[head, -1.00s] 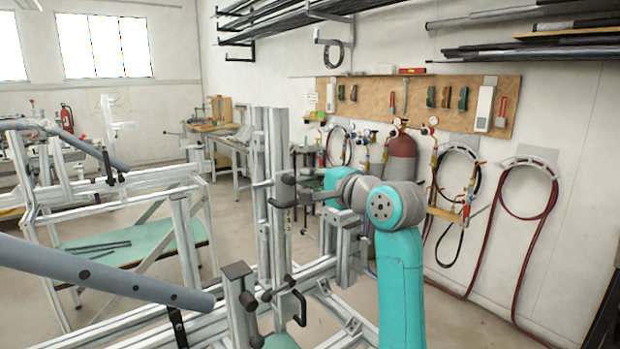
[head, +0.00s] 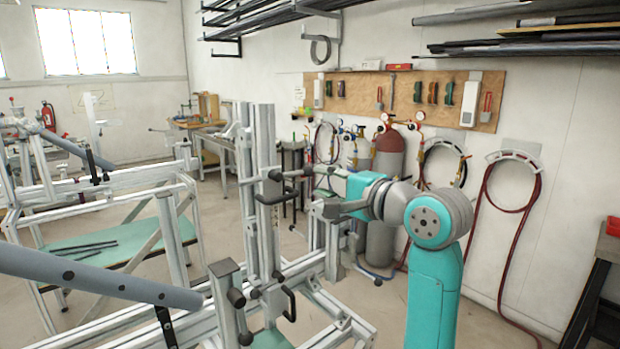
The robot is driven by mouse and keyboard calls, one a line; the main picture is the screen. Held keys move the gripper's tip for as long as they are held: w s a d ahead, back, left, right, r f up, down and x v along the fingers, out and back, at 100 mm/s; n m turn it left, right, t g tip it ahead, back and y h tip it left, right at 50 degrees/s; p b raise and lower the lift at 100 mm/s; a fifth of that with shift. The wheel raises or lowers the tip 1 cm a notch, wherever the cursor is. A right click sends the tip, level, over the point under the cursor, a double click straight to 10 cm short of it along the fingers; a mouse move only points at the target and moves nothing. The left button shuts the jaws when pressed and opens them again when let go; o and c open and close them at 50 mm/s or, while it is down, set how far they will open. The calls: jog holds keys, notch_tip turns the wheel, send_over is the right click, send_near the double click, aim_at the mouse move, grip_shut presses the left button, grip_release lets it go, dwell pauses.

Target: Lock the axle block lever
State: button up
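The jig's upright aluminium post (head: 254,150) stands left of my arm in the head view. A dark block with a lever-like arm (head: 272,198) sits on its right side at mid height, with a dark knob (head: 276,175) just above. I cannot tell for certain which part is the axle block lever, or whether it is locked. A black looped handle (head: 290,304) is lower on the frame. My gripper (head: 322,208) is just right of the post, seemingly apart from it. Its fingers are small and seen side-on, so their opening is unclear.
A grey tube (head: 100,283) crosses the lower left foreground. Jig rails (head: 300,268) run below my gripper. A second frame jig (head: 110,185) stands at left. Gas cylinders (head: 388,160) and hoses line the back wall. Open floor lies right of my arm.

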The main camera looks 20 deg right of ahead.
jog(key=shift+v, duration=1.35)
jog(key=s+a+f+n+h, duration=0.15)
jog(key=s+f, duration=0.25)
jog(key=f, duration=0.8)
jog(key=s+a+f+h, duration=0.15)
jog(key=s+f, duration=0.25)
jog(key=f, duration=0.8)
jog(key=s+a+f+n+h, duration=0.15)
jog(key=s+f, duration=0.35)
jog(key=f, duration=0.8)
jog(key=s+a+f+n+g+h, duration=0.15)
jog(key=s+f+n, duration=0.45)
jog(key=s, duration=1)
jog(key=s+a+n, duration=0.1)
jog(key=s+n, duration=0.4)
jog(key=s, duration=1.4)
jog(key=shift+s+a+f+n+y, duration=0.25)
jog(key=shift+s+f+n+y, duration=0.05)
jog(key=shift+s+f, duration=0.05)
